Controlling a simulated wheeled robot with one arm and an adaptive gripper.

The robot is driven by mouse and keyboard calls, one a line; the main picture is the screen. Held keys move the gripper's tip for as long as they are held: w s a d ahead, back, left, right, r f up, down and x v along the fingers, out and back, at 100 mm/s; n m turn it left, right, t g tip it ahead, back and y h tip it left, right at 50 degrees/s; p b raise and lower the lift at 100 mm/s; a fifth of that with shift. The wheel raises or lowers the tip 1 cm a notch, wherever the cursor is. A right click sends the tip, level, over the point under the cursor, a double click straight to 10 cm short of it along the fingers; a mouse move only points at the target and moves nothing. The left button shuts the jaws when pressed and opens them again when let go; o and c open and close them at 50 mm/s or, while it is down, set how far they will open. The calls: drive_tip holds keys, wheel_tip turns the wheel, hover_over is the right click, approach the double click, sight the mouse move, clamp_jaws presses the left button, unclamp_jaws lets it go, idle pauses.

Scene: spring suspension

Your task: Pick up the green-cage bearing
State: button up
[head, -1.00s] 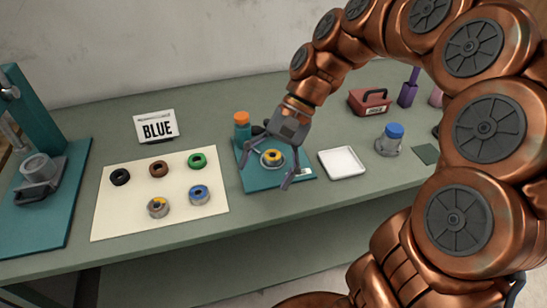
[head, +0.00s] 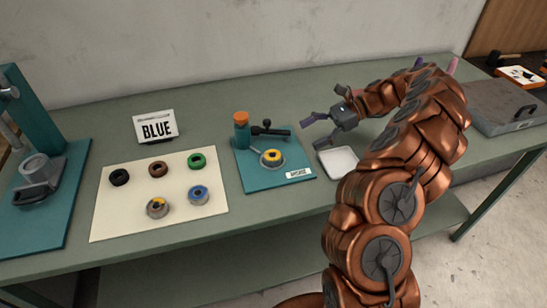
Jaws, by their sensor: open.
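A green ring-shaped part (head: 197,166) lies at the back right of the cream mat (head: 110,220). It is the only green ring I see; I cannot make out a separate cage on it. In front of it on the mat is a metal bearing with a blue middle (head: 199,197), and to that one's left a metal bearing with an orange-yellow middle (head: 157,208). My gripper (head: 312,132) is open and empty, with fingers pointing left, above the bench right of the teal board and well right of the green ring.
A brown ring (head: 158,173) and black ring (head: 120,183) lie left of the green one. The teal board (head: 255,182) holds a yellow-centred metal part (head: 271,164) and an orange-capped bottle (head: 242,132). A "BLUE" sign (head: 157,127) stands behind the mat. A white tray (head: 338,162) sits near my arm.

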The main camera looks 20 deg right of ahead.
sight(274, 155)
drive_tip(key=shift+d+f, duration=0.35)
drive_tip(key=shift+f, duration=0.05)
drive_tip(key=shift+p+x, duration=1.15)
drive_tip(key=shift+x, duration=4.8)
drive_tip(key=shift+w, duration=0.1)
drive_tip(key=shift+c, duration=0.4)
drive_tip(key=c, duration=1.5)
drive_tip(key=shift+o, duration=0.2)
drive_tip(key=shift+r, duration=0.1)
drive_tip(key=shift+r, duration=0.1)
